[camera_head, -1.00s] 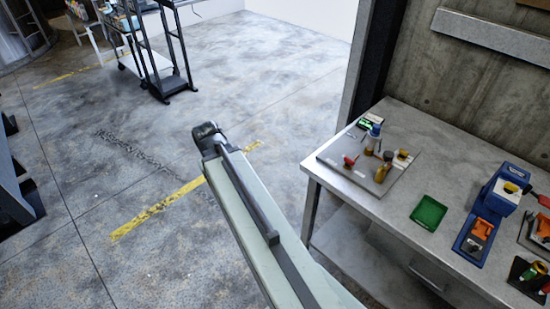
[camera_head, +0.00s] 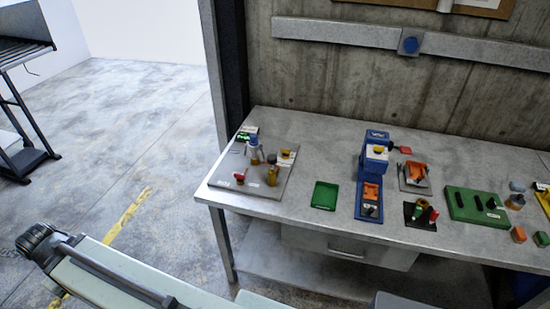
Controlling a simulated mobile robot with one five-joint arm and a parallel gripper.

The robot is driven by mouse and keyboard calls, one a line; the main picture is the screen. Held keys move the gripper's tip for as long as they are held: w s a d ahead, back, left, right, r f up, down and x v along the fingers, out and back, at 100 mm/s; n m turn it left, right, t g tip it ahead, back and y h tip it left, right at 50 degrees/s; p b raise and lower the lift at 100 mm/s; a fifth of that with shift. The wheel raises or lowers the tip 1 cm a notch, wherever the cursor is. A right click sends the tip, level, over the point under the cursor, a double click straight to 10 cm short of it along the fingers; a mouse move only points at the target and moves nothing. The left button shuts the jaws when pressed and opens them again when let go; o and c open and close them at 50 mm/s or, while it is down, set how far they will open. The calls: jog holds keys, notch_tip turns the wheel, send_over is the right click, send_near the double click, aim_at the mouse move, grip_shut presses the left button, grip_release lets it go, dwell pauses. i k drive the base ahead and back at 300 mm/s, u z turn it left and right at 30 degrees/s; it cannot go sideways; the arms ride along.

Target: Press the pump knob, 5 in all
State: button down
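A grey board (camera_head: 252,192) lies on the left end of the workbench. It bears several small fittings: a blue-topped piece (camera_head: 254,143), a red knob (camera_head: 240,174), an amber bottle-like piece (camera_head: 272,176) and a white block with a yellow top (camera_head: 286,155). I cannot tell which of them is the pump knob. A small green-lit display (camera_head: 243,137) sits at the board's back left corner. My arm lies across the lower left, well short of the bench, and touches none of these. My gripper's fingers do not show.
Along the workbench (camera_head: 330,150), right of the board, stand a green tray (camera_head: 325,195), a blue device (camera_head: 372,160), an orange clamp (camera_head: 413,172) and a green block (camera_head: 475,205). A dark post and concrete wall stand behind. Open floor lies left.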

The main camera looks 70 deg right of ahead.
aim_at(273, 159)
jog(key=z, duration=0.95)
jog(key=k, duration=0.5)
jog(key=i, duration=0.5)
jog(key=u, duration=0.05)
